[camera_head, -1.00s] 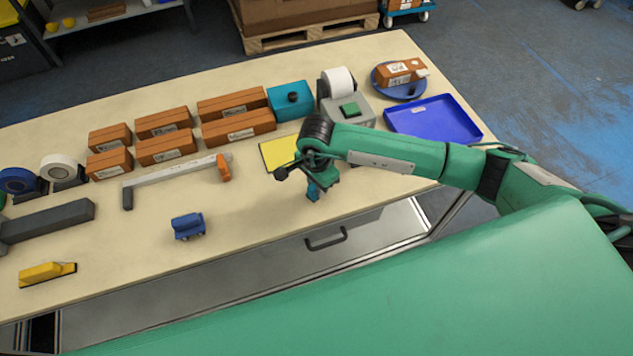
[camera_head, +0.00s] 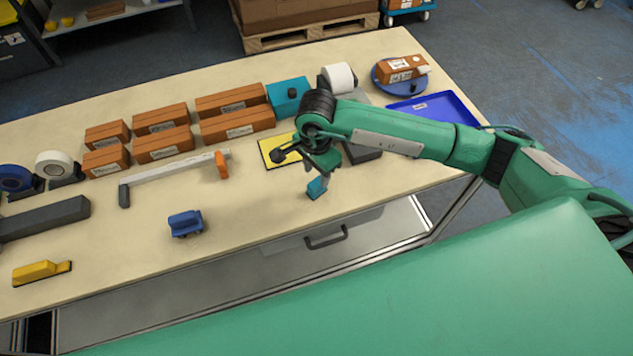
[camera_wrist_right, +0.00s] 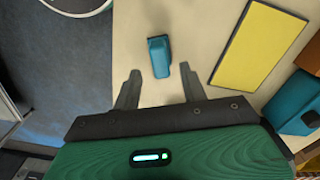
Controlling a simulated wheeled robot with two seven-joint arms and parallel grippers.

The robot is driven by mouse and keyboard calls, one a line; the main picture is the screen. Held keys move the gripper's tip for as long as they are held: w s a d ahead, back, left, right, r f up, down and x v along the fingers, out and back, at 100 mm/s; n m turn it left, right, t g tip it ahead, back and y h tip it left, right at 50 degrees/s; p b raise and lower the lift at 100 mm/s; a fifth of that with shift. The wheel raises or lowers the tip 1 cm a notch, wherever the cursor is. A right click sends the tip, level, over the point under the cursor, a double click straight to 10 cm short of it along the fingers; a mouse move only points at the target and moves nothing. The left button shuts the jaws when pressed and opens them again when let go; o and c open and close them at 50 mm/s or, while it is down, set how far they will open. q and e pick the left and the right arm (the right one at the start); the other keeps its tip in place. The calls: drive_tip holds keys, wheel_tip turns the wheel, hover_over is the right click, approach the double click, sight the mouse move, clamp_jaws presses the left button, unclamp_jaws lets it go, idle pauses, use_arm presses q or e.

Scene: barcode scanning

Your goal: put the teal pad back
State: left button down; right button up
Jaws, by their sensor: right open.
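The small teal pad (camera_head: 317,187) is near the front edge of the table, below my right gripper (camera_head: 322,165). In the right wrist view the teal pad (camera_wrist_right: 159,56) shows beyond and between the two spread fingertips, with clear space on both sides. My right gripper (camera_wrist_right: 158,80) is open and holds nothing. A yellow pad (camera_head: 279,150) with a dark border lies on the table just behind the teal pad. It also shows right of the gripper in the wrist view (camera_wrist_right: 260,42). My left gripper is not in view.
A teal box (camera_head: 288,92) with a black knob stands behind the yellow pad. A dark block (camera_head: 362,152) is partly under my arm.

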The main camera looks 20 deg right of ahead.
sight(316, 181)
wheel_tip(316, 181, up, 7)
drive_tip(key=b, duration=0.2)
drive_tip(key=shift+r, duration=0.1)
idle(0.4)
